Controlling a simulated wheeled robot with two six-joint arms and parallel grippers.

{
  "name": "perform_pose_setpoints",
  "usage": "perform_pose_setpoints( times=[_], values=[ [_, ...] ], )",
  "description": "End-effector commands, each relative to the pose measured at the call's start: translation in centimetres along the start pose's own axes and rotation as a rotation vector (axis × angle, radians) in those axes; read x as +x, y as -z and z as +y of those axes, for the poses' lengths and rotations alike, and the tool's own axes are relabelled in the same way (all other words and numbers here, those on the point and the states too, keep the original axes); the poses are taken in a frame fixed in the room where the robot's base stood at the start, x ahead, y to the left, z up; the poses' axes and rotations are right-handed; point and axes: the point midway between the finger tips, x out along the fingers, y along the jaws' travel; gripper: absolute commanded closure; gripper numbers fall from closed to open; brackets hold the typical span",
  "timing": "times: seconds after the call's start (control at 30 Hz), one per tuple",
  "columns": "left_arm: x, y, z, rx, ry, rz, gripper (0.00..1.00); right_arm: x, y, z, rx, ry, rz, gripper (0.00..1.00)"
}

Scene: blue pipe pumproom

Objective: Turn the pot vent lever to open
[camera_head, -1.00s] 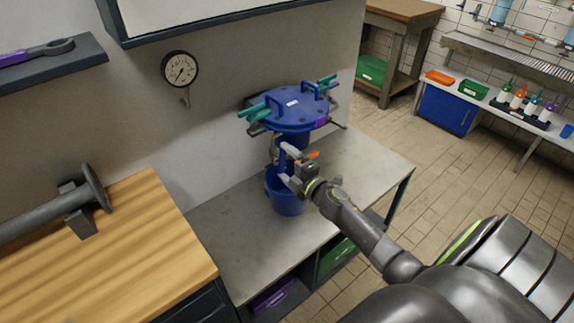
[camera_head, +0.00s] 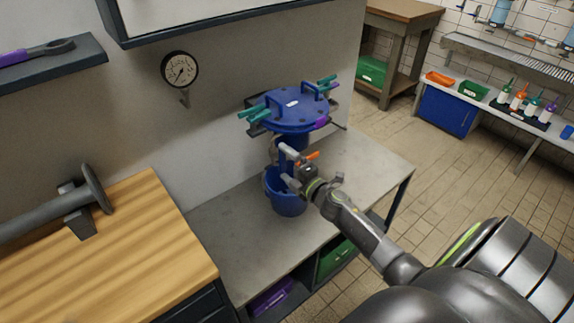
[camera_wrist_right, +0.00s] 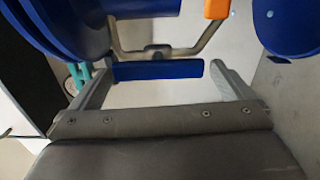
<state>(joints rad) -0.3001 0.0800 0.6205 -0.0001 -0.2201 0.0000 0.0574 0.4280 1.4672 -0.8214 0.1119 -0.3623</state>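The blue pot (camera_head: 296,106) with a bolted lid and teal clamp handles is mounted at the wall above the steel bench. Below it are grey pipework, an orange handle (camera_head: 308,156) and a blue bar. My right gripper (camera_head: 285,166) is at this pipework, just above a blue bucket (camera_head: 288,203). In the right wrist view, the right gripper (camera_wrist_right: 160,76) has its fingers wide apart. The blue bar (camera_wrist_right: 157,71) lies crosswise between the fingertips, and the orange handle (camera_wrist_right: 217,9) is beyond them. I cannot tell whether the fingers touch the bar. My left gripper is out of view.
The steel bench (camera_head: 228,243) is clear to the left of the bucket. A gauge (camera_head: 179,69) is on the wall. A wooden worktop (camera_head: 140,245) with a grey flanged pipe (camera_head: 92,196) stands at left. Open tiled floor lies to the right.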

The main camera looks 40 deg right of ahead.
Motion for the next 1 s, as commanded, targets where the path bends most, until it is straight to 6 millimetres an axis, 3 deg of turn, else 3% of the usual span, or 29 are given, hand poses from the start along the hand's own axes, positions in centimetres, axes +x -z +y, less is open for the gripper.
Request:
perform_pose_setpoints(
  times=[0.17, 0.33, 0.6, 1.0],
  values=[
    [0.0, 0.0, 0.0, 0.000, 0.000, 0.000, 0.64, 0.0, 0.0, 0.1, 0.003, -0.002, 0.000, 0.00],
    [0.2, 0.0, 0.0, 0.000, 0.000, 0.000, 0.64, -1.3, 0.0, 0.0, 0.002, -0.001, 0.001, 0.00],
    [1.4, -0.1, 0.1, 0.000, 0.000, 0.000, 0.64, -6.3, 0.0, -0.2, 0.002, 0.000, 0.002, 0.00],
    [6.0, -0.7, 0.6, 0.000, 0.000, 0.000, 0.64, -12.1, 0.0, -0.6, -0.002, 0.000, 0.003, 0.00]
  ],
)
